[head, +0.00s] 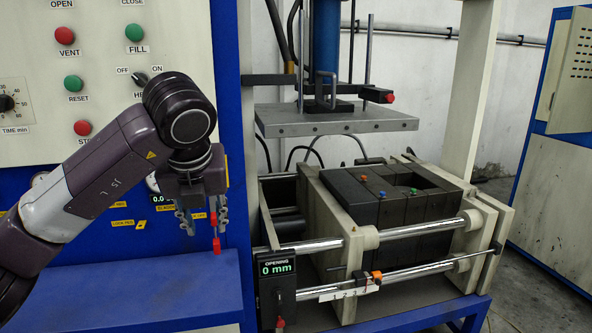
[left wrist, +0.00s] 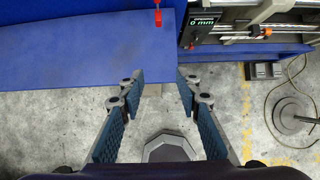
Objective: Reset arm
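My left arm reaches in from the left in the head view, in front of the control panel (head: 100,90). Its gripper (head: 204,215) points down above the blue ledge (head: 150,285). In the left wrist view the two fingers of this gripper (left wrist: 160,82) are spread apart with nothing between them. The edge of the blue ledge (left wrist: 90,45) lies beyond the left fingertip, and concrete floor shows below. My right arm and gripper are not in view.
The press, with its raised grey plate (head: 335,121) and dark mould blocks (head: 395,203), stands to the right. Its display (head: 278,270) reads 0 mm. A red-ended part (head: 215,245) shows just below the gripper. A blue cabinet (head: 545,190) stands far right.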

